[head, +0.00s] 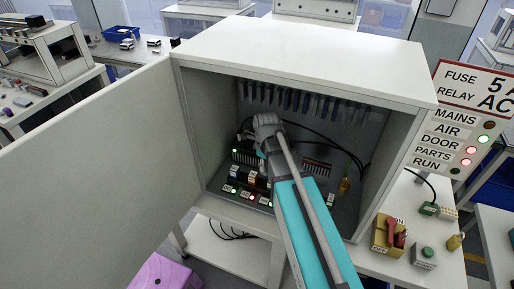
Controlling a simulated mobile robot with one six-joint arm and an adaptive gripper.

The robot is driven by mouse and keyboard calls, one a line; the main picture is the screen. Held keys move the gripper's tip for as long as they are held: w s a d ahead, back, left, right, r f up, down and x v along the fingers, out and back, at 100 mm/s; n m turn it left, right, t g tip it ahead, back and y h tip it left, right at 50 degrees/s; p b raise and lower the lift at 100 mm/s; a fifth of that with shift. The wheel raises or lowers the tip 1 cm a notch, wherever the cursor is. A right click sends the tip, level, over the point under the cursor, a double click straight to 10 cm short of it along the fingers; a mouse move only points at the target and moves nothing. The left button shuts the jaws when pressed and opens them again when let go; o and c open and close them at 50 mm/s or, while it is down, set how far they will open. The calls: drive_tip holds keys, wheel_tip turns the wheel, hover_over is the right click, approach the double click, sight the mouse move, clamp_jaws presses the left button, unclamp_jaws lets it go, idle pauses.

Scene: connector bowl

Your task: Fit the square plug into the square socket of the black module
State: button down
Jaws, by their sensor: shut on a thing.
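My arm reaches into the open cabinet (300,53), and its grey wrist is inside, in front of the back wall. My gripper's jaws are hidden behind my own arm, so neither they nor anything in them shows. I cannot make out the square plug. A dark block with a row of ridges (244,157) and a green light stands at the left inside the cabinet, beside my wrist. I cannot tell whether it is the black module, and no square socket can be made out.
The cabinet door (90,165) stands open at the left. Small parts with lit lamps line the cabinet floor. A red-handled switch (390,234) stands on the bench outside, under a sign board (470,115).

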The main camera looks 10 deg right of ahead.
drive_tip(key=w+d+r+n+p, duration=0.2)
drive_tip(key=d+r+p, duration=0.3)
drive_tip(key=r+p, duration=0.6)
drive_tip(key=shift+w+d+r, duration=0.3)
drive_tip(key=shift+w+d, duration=0.05)
drive_tip(key=shift+d, duration=0.05)
drive_tip(key=shift+w+f, duration=0.1)
drive_tip(key=w+a+f+b, duration=0.1)
drive_tip(key=w+f+b, duration=0.1)
drive_tip(key=w, duration=0.1)
drive_tip(key=w+a+f+b, duration=0.1)
drive_tip(key=w+f+b, duration=0.2)
drive_tip(key=w, duration=0.1)
drive_tip(key=w+a+f+b, duration=0.2)
drive_tip(key=w+f, duration=0.1)
drive_tip(key=w, duration=0.1)
drive_tip(key=shift+w+b, duration=0.15)
drive_tip(key=shift+b, duration=0.2)
drive_tip(key=shift+w+a+f+b, duration=0.1)
drive_tip(key=shift+w+f+b, duration=0.35)
drive_tip(key=shift+w+b, duration=0.1)
drive_tip(key=shift+s, duration=0.1)
